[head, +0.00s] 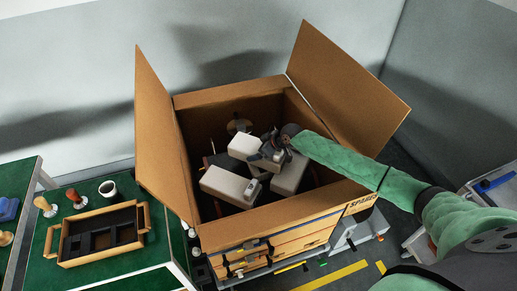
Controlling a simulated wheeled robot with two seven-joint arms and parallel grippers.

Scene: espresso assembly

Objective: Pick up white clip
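My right gripper (270,158) is inside the open cardboard box (240,232), reached by my green-sleeved arm from the right. It is dark and small in the head view, and I cannot tell whether its fingers are open or shut. Around and below it lie several pale blocky parts, including one at the front left (230,186), one behind (243,147) and one at the right (290,177). I cannot make out which, if any, is the white clip. The gripper hides part of the pile. My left gripper is not in view.
The box's raised flaps stand left (158,120) and right (345,90). A green table (120,276) at the left holds a wooden tray (65,263), a cup (108,192) and wooden-handled tools (76,198). A grey surface with a blue item (494,182) is at the right.

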